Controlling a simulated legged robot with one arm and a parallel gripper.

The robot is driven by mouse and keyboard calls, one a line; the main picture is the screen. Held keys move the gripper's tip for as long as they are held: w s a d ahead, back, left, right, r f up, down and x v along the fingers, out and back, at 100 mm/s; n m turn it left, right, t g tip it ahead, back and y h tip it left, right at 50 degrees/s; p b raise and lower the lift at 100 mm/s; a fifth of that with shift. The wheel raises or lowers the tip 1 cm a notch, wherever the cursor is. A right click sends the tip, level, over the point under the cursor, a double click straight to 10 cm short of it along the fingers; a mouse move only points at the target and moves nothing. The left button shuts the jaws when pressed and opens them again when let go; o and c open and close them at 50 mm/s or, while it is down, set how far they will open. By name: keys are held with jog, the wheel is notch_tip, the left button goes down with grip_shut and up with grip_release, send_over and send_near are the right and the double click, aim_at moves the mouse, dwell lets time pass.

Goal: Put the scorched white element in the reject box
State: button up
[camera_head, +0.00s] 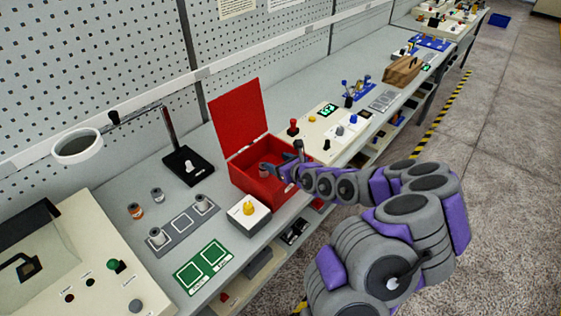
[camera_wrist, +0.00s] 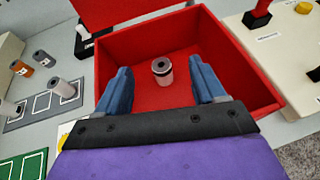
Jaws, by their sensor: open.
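The red reject box (camera_head: 240,172) stands on the bench with its lid up. Its red wall also shows in the wrist view (camera_wrist: 245,78). One pale cylindrical element (camera_wrist: 162,75) with a dark ring and hole at its top stands upright on the box floor. It looks pinkish, and I cannot make out clear scorch marks. My gripper (camera_wrist: 161,82) is open, its two blue fingers at either side of the element with gaps between. In the head view my gripper (camera_head: 283,168) is over the box.
Several cylinders stand left of the box: an orange-brown one (camera_head: 136,211), a grey one (camera_head: 158,195), and two in the grey holder (camera_head: 181,223). A yellow-button box (camera_head: 248,214) is close in front. A black stand (camera_head: 188,168) is behind. A green card (camera_head: 203,267) lies nearer.

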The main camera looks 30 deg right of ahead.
jog(key=shift+s+d+r, duration=0.1)
jog(key=shift+s+r, duration=0.1)
jog(key=shift+s, duration=0.25)
